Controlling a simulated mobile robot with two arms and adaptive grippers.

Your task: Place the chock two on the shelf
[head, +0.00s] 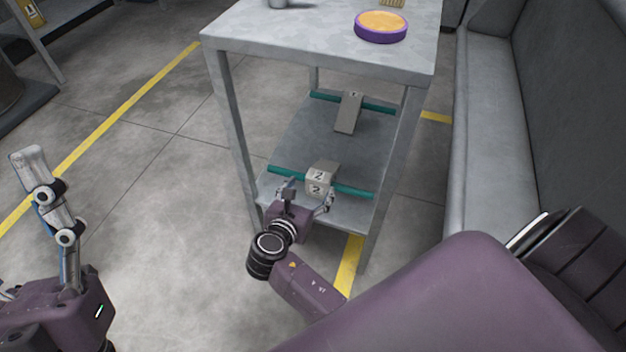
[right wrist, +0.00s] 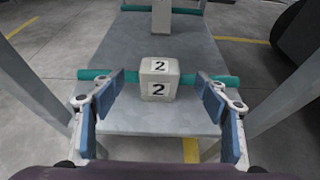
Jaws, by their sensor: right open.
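The chock two (head: 320,178) is a pale grey block marked 2 on two faces. It sits upright at the near end of the lower grey shelf (head: 296,150), in line with a teal bar (head: 354,190). My right gripper (head: 307,196) is open at the shelf's near edge. In the right wrist view its blue-padded fingers (right wrist: 163,92) stand apart, left and right of the chock two (right wrist: 158,82), nearer the camera, with visible gaps. My left gripper (head: 40,185) is at the far left over the floor, away from the shelf; its opening is unclear.
A second chock (head: 348,113) lies farther back on the shelf by another teal bar (head: 378,105). The table top (head: 300,35) above carries a purple-rimmed orange disc (head: 381,26). Table legs (head: 236,140) flank the shelf.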

